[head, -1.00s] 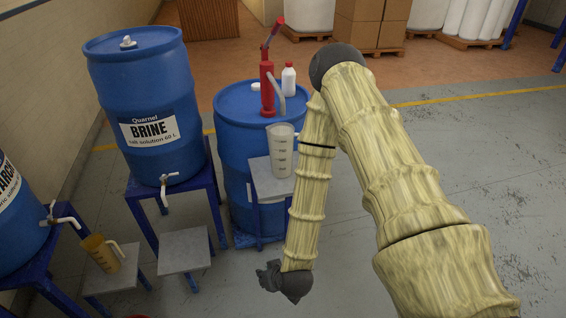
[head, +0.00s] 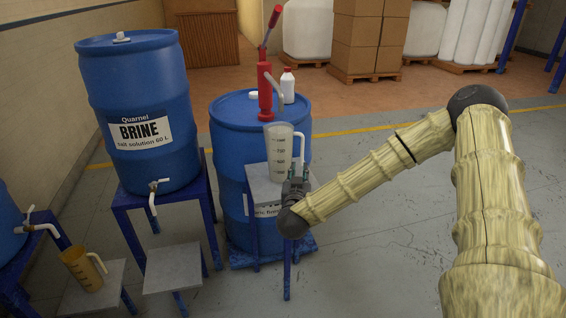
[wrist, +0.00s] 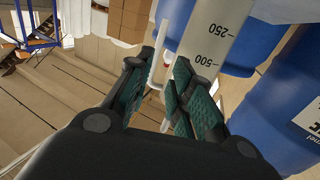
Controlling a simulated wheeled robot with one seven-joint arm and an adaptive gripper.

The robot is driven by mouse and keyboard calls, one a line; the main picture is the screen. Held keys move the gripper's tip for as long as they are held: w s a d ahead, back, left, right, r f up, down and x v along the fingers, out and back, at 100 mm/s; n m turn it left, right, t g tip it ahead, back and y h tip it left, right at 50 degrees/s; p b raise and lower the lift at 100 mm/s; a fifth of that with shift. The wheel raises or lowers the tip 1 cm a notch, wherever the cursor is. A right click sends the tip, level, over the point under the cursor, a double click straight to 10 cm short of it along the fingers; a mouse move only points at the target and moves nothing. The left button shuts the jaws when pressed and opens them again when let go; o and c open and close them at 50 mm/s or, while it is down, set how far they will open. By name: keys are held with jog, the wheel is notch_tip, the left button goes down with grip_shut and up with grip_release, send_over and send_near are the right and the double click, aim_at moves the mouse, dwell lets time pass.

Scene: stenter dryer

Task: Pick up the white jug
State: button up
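The white jug (head: 279,158) stands upright on a small grey-topped stand (head: 262,194) in front of a blue drum. It is a tall translucent measuring jug with dark markings, and its handle is on the right. In the wrist view the jug (wrist: 222,38) fills the upper middle, with the marks 250 and 500 showing. My gripper (head: 298,174) is at the jug's lower right, close to the handle. In the wrist view my gripper (wrist: 165,72) is open, and the white handle shows between or just beyond its fingertips. I cannot tell whether they touch it.
The blue drum (head: 228,135) behind carries a red hand pump (head: 265,90) and a white bottle with a red cap (head: 287,85). A brine drum (head: 140,85) with a tap stands left. A yellowish jug (head: 82,268) is at lower left beside an empty grey stand (head: 173,268).

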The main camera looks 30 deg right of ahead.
aim_at(302, 151)
jog(key=x, duration=0.5)
jog(key=shift+w+d+r, duration=0.15)
jog(key=shift+d, duration=0.2)
jog(key=shift+r+x, duration=0.2)
jog(key=shift+x, duration=1.15)
jog(key=shift+r+x, duration=0.2)
jog(key=shift+x, duration=1.2)
grip_shut()
